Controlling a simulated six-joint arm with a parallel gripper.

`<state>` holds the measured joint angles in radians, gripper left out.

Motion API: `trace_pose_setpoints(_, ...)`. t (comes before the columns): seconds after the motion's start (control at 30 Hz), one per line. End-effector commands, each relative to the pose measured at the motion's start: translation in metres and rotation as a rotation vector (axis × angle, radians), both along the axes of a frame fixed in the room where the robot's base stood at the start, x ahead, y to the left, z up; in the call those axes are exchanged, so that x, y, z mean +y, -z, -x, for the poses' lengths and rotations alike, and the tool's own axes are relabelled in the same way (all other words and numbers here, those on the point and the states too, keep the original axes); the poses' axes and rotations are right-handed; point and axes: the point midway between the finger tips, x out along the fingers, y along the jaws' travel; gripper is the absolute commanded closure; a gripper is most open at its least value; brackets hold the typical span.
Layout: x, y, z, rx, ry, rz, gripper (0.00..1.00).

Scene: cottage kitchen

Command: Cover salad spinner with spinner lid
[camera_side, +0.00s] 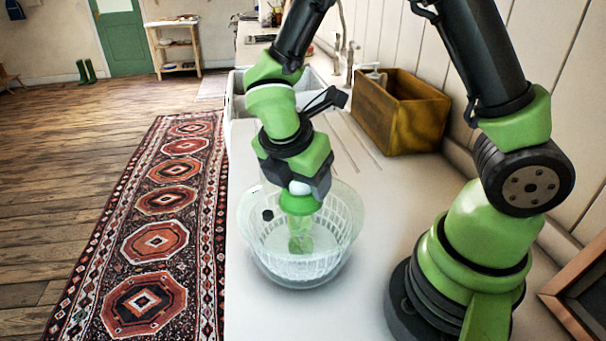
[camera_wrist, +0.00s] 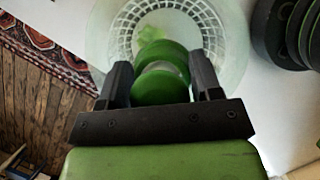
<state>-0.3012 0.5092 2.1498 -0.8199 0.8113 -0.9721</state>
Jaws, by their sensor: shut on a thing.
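The salad spinner (camera_side: 295,268) is a clear bowl with a white slotted basket; it stands on the counter below my gripper. The wrist view shows the basket (camera_wrist: 125,30) beyond the fingers. The spinner lid (camera_side: 347,212) looks like a pale, see-through disc with a small black knob on its left side and a green handle. My gripper (camera_wrist: 158,66) is shut on the lid's green handle (camera_wrist: 160,88). The lid is at the bowl's rim in the side view. I cannot tell whether it touches the rim or hangs just above it.
A wooden box (camera_side: 401,112) stands behind on the counter against the wall, beside the sink (camera_side: 237,104). A framed thing (camera_side: 583,290) is at the right edge. The counter (camera_side: 375,200) is clear around the spinner. A patterned rug (camera_side: 150,250) lies on the floor to the left.

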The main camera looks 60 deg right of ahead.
Motion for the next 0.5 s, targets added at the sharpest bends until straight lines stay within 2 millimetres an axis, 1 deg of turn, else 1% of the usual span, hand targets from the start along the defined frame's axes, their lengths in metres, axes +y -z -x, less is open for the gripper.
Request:
trace_pose_setpoints(0.23,-0.0002,0.0051,0.0001,0.001,0.0,0.001,0.74)
trace_pose_setpoints(0.27,-0.0001,0.0048,0.0,0.0,0.001,0.001,0.34)
trace_pose_setpoints(0.3,-0.0001,0.0047,0.0,0.0,0.001,0.001,0.31)
trace_pose_setpoints(0.5,-0.0001,0.0047,0.0001,0.001,0.0,0.001,0.31)
